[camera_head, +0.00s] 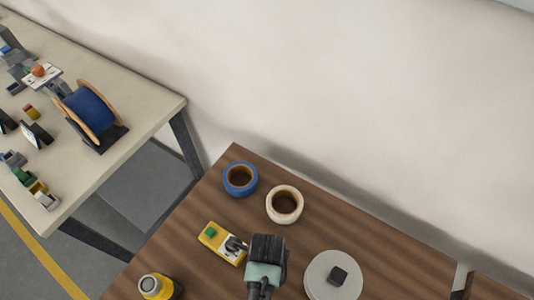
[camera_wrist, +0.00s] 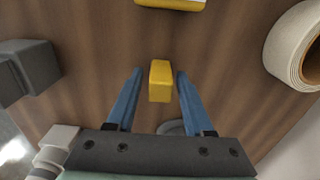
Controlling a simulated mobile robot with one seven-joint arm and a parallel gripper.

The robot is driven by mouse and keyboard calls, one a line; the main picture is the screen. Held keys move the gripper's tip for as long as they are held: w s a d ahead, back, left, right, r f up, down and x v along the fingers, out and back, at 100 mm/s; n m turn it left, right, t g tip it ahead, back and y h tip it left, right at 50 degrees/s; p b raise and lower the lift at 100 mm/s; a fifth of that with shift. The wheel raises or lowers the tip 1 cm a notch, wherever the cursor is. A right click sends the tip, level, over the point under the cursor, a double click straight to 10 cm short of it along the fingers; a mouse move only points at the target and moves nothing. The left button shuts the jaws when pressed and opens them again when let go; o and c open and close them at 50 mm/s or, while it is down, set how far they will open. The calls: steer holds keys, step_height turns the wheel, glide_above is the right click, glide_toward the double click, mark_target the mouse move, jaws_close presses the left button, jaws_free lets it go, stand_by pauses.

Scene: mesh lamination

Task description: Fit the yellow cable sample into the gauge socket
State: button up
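A small yellow block, which looks like the yellow cable sample (camera_wrist: 160,82), shows in the wrist view between the blue fingers of my gripper (camera_wrist: 159,76). The fingers are apart, with a clear gap on the left of the block and a narrower one on the right. I cannot tell how far below the fingertips it lies. In the head view my gripper (camera_head: 236,246) is over the wooden table, and the sample is hidden. A yellow device with a green part (camera_head: 209,233), possibly the gauge, lies just left of my gripper. Its socket cannot be made out.
A blue tape roll (camera_head: 240,179) and a white tape roll (camera_head: 284,205) lie behind my gripper. A white disc with a dark knob (camera_head: 325,283) is to the right. A yellow round container (camera_head: 155,286) stands front left. Grey blocks (camera_wrist: 36,66) show in the wrist view.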

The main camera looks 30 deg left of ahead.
jaws_close()
steer(key=shift+r, duration=0.1)
